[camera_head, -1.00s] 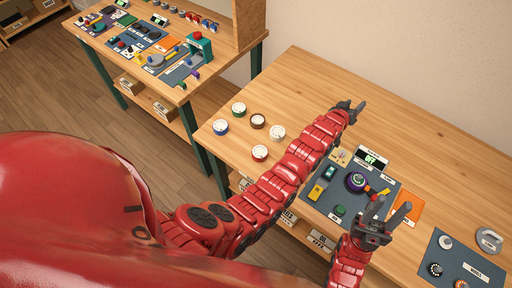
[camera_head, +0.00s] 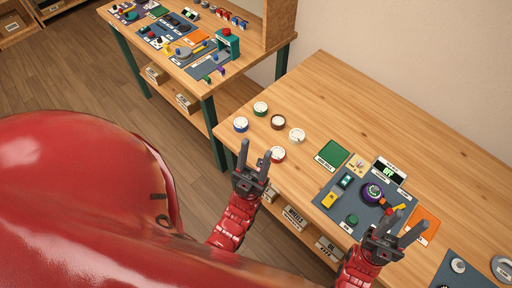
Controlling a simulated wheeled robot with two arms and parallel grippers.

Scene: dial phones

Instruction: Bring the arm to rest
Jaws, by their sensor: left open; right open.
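My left gripper (camera_head: 251,172) is open and empty, above the front edge of the near table, close to a red-rimmed dial. My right gripper (camera_head: 398,229) is open and empty, over the front right of the dark panel (camera_head: 336,213). The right gripper hides part of the panel's right side. My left forearm (camera_head: 234,222) comes up from the lower middle.
Several round white-faced dials (camera_head: 297,135) stand on the left part of the table (camera_head: 400,110). A green square (camera_head: 333,154) and an orange mat (camera_head: 424,225) flank the panel. A second dark mat (camera_head: 466,268) lies at lower right. The table's back is clear. Another workbench (camera_head: 187,73) stands upper left.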

